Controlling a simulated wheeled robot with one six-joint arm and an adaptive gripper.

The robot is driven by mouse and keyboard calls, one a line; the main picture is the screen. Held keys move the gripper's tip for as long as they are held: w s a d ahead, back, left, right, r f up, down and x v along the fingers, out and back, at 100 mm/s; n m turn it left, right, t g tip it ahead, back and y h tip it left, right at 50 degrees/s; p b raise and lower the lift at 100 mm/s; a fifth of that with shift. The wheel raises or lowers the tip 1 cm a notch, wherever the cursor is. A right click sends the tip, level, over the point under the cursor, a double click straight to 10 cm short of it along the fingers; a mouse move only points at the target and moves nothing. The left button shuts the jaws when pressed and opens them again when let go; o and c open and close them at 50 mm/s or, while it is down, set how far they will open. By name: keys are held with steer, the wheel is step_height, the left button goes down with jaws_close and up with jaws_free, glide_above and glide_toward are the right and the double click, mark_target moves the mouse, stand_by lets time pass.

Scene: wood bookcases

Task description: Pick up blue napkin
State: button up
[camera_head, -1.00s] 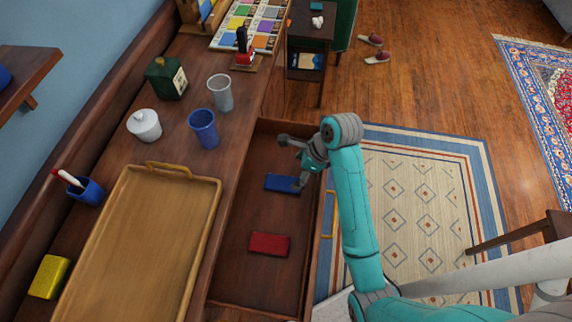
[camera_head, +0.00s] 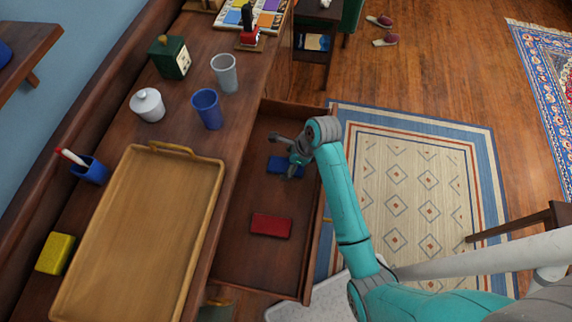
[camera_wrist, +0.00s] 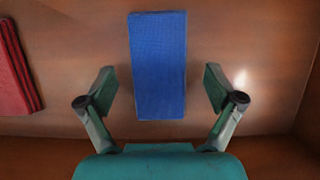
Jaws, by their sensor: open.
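The blue napkin (camera_head: 279,166) is a flat folded rectangle lying in the open drawer (camera_head: 245,255), partly hidden behind my gripper in the head view. In the wrist view the blue napkin (camera_wrist: 158,65) lies on the drawer floor, centred between my spread fingers. My gripper (camera_head: 290,168) is over the napkin, pointing down into the drawer. In the wrist view my gripper (camera_wrist: 159,90) is open and empty, one finger on each side of the napkin, with gaps between.
A folded red napkin (camera_head: 271,225) lies in the same drawer, apart from the blue one; it also shows in the wrist view (camera_wrist: 15,70). The drawer walls surround both. A wooden tray (camera_head: 140,240), a blue cup (camera_head: 207,109) and a grey cup (camera_head: 225,73) stand on the top to the left.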

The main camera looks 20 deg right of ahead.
steer(key=shift+a+f, duration=0.1)
steer(key=shift+f, duration=0.2)
steer(key=c, duration=1)
steer(key=shift+c, duration=0.2)
